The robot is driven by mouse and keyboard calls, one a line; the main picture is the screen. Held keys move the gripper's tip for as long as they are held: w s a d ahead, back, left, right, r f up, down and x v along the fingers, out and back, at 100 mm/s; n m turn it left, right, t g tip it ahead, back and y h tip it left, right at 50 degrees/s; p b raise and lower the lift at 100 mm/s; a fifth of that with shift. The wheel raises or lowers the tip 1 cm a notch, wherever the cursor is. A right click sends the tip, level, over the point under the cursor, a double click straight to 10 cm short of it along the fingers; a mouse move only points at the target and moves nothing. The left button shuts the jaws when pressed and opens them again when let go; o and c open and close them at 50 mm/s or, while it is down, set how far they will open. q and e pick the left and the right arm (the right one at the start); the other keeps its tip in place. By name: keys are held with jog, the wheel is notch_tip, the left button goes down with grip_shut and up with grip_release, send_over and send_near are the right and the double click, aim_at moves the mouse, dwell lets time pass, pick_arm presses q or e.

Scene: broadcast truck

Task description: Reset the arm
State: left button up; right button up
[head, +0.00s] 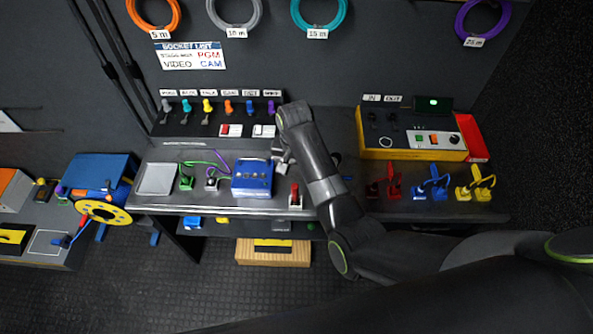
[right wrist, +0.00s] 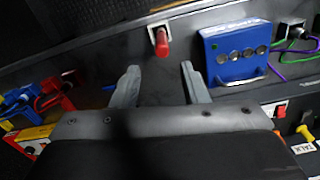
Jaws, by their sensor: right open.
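My right arm (head: 318,178) reaches in from the right, over the workbench. Its gripper (head: 283,160) is beside the right rear of a blue box (head: 252,179) and is partly hidden by my own wrist. In the right wrist view the two grey fingers (right wrist: 161,82) are apart, with nothing between them. A red-handled part (right wrist: 161,43) on a small light plate lies beyond the fingertips. The blue box (right wrist: 236,53), with several round sockets, stands beside them, apart from the fingers. My left gripper is not in view.
A panel with a row of coloured switches (head: 207,108) stands behind the bench. A yellow-edged control box (head: 412,140) and red, blue and yellow connectors (head: 432,186) are to the right. A grey square pad (head: 156,178) is at left. Coiled cables (head: 319,14) hang above.

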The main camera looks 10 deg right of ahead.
jog(key=shift+s+d+f, duration=0.15)
jog(key=shift+d, duration=0.05)
jog(key=s+d+f+n+t, duration=0.15)
jog(key=s+d+f, duration=0.25)
jog(key=s+d, duration=0.95)
jog(key=s+d+r+n+t+h, duration=0.1)
jog(key=s+d+r, duration=0.25)
jog(key=s, duration=0.55)
jog(key=s+d+r+n+t+h, duration=0.1)
jog(key=s+d+r+n, duration=0.15)
jog(key=s+r, duration=0.4)
notch_tip(320, 180, down, 35)
jog(key=s+d+g+b, duration=0.1)
jog(key=s+d+b, duration=0.1)
jog(key=b, duration=0.6)
pick_arm(q)
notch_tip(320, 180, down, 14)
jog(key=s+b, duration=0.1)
jog(key=b, duration=0.5)
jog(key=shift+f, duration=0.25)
pick_arm(e)
jog(key=s+a+f, duration=0.1)
jog(key=s+f, duration=0.6)
jog(key=f, duration=0.4)
jog(key=s+f+g+y, duration=0.1)
jog(key=s+f, duration=0.7)
jog(key=f, duration=0.3)
jog(key=shift+a+m, duration=0.3)
jog(key=shift+a, duration=0.1)
